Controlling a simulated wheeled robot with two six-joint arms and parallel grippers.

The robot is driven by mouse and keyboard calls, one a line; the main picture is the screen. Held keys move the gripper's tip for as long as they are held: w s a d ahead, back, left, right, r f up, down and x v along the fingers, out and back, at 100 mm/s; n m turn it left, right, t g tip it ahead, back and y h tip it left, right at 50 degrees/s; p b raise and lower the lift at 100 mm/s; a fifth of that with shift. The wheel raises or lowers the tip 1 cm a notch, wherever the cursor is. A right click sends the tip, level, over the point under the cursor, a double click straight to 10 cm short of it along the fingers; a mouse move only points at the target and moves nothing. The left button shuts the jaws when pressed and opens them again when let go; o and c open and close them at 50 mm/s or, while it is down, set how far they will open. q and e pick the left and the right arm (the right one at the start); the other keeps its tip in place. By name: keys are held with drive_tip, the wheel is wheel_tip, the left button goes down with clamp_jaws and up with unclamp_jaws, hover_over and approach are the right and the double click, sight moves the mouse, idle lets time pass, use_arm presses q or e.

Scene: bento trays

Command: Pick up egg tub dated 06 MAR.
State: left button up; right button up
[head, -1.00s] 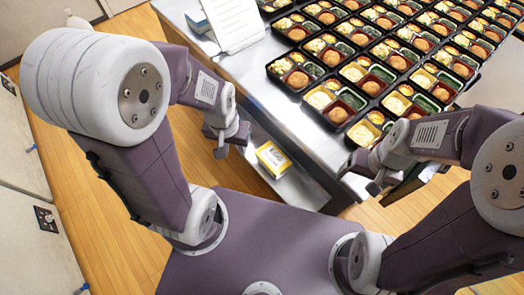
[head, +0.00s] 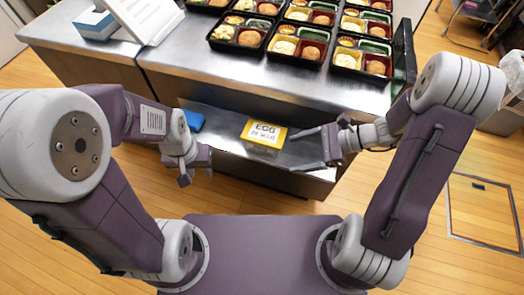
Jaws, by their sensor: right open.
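The egg tub (head: 263,136) has a yellow-and-white lid label reading EGG, with a smaller line that looks like 06 MAR. It sits on a low steel shelf below the counter, near the middle of the head view. My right gripper (head: 302,150) is open just right of the tub. Its two fingers point left towards the tub, apart from each other, with nothing visible between them. My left gripper (head: 196,172) hangs to the left of the tub, in front of the shelf. It holds nothing visible, and its jaw opening is unclear.
A blue item (head: 194,121) lies on the low shelf (head: 228,129) left of the tub. The steel counter (head: 190,68) overhangs the shelf and carries several filled bento trays (head: 298,45). A white sheet stand (head: 145,18) is at the back left. Wooden floor (head: 250,191) lies in front.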

sight(282, 143)
drive_tip(key=w+f+m+t, duration=0.1)
drive_tip(key=w+d+f+m+b, duration=0.1)
drive_tip(key=w, duration=0.1)
drive_tip(key=w+f+m+t+y+b, duration=0.1)
drive_tip(key=shift+w+d+f+t, duration=0.3)
drive_tip(key=shift+w+d+r+m+t+y, duration=0.15)
drive_tip(key=shift+w+m+t+y, duration=0.15)
drive_tip(key=shift+m, duration=0.1)
drive_tip(key=shift+r, duration=0.15)
drive_tip(key=b+x, duration=0.1)
drive_tip(key=x, duration=0.5)
drive_tip(key=shift+b, duration=0.4)
drive_tip(key=shift+w+a+f, duration=0.1)
drive_tip(key=shift+a+f, duration=0.15)
drive_tip(key=shift+a, duration=0.25)
drive_tip(key=b+x, duration=0.1)
drive_tip(key=x, duration=0.4)
use_arm(q)
wheel_tip(282, 143, down, 8)
drive_tip(key=shift+r, duration=0.25)
use_arm(e)
drive_tip(key=c, duration=1.5)
drive_tip(key=shift+r, duration=0.1)
